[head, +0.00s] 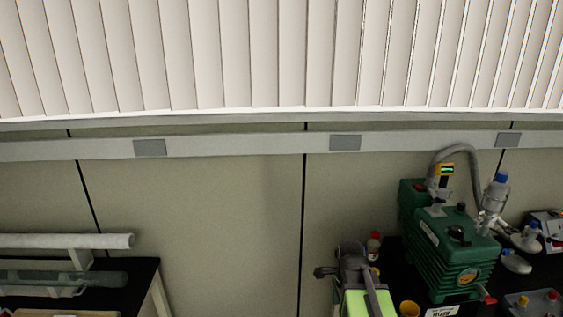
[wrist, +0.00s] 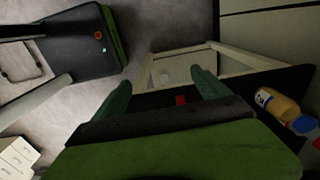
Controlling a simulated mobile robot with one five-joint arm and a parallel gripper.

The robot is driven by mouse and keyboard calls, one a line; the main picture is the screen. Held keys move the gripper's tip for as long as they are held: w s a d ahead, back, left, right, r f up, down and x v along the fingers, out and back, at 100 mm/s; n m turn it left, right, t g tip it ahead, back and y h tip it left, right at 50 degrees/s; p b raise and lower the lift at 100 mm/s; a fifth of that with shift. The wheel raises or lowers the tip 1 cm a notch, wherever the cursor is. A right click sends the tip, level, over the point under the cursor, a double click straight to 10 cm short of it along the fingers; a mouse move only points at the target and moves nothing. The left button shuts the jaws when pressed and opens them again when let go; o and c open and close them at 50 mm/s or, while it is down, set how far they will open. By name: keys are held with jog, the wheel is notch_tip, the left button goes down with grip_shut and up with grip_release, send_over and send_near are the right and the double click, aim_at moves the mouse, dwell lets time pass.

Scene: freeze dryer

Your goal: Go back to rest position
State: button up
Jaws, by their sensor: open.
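My gripper (wrist: 163,92) shows in the wrist view with its two dark green fingers spread apart and nothing held between them. A small red spot (wrist: 181,100) shows beyond the gap between the fingers, on or near a dark surface; I cannot tell what it is. In the head view a grey and bright green part of my arm shows at the bottom, right of centre, left of the green pump. The fingers cannot be made out there.
A green pump (head: 455,250) with a grey hose stands on a black bench at the right. A red-capped bottle (head: 373,246) and a yellow cup (head: 409,309) are close to my arm. An orange bottle (wrist: 278,105) lies right of my fingers. Another dark table (head: 140,272) is at left.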

jog(key=s+a+n, duration=0.2)
jog(key=a+n, duration=0.4)
jog(key=n, duration=1.1)
jog(key=shift+a+n, duration=0.15)
jog(key=shift+n, duration=0.25)
